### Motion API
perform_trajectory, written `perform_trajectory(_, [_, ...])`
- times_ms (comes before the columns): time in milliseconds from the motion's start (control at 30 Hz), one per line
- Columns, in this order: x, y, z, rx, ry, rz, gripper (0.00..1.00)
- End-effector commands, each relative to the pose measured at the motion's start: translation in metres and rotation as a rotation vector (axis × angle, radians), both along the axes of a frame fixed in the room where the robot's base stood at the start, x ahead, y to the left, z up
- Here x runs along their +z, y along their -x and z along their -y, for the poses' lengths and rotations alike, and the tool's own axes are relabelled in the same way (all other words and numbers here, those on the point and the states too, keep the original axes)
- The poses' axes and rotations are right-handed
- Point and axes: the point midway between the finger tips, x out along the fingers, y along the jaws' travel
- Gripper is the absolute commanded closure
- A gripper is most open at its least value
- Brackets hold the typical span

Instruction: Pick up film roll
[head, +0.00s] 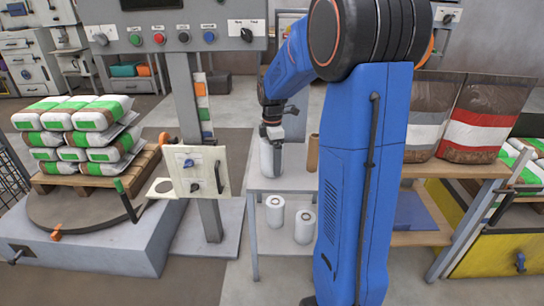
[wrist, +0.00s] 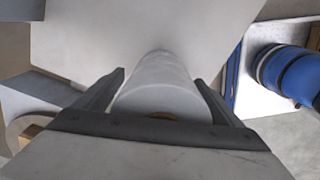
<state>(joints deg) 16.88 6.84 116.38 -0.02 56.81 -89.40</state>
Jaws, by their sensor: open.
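A white film roll (head: 267,158) stands upright on the grey table (head: 290,184), partly hidden by my gripper in the head view. My gripper (head: 272,133) is right above it, pointing down. In the wrist view the film roll (wrist: 158,82) lies between the two dark fingers of my gripper (wrist: 160,88), one on each side. The fingers are open, with a narrow gap showing beside the roll. Two more white rolls, a left one (head: 274,211) and a right one (head: 304,226), stand on the lower shelf.
A brown cylinder (head: 313,153) stands close to the right on the table. A post with a small switch panel (head: 196,171) is at the left. Stacked white and green bags (head: 85,130) sit on a pallet farther left. Shelving with brown bags (head: 475,118) is at the right.

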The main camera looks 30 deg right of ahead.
Motion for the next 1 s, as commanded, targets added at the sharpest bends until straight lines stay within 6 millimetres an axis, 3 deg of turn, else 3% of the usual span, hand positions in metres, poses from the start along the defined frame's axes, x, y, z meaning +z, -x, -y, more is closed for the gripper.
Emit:
perform_trajectory(267, [-0.004, 0.0, 0.0, 0.0, 0.0, 0.0, 0.11])
perform_trajectory(533, [-0.004, 0.0, 0.0, 0.0, 0.0, 0.001, 0.7])
perform_trajectory(833, [0.001, -0.001, 0.0, 0.0, 0.001, 0.003, 0.69])
perform_trajectory(1000, [0.023, -0.001, 0.0, 0.0, 0.002, 0.006, 0.69])
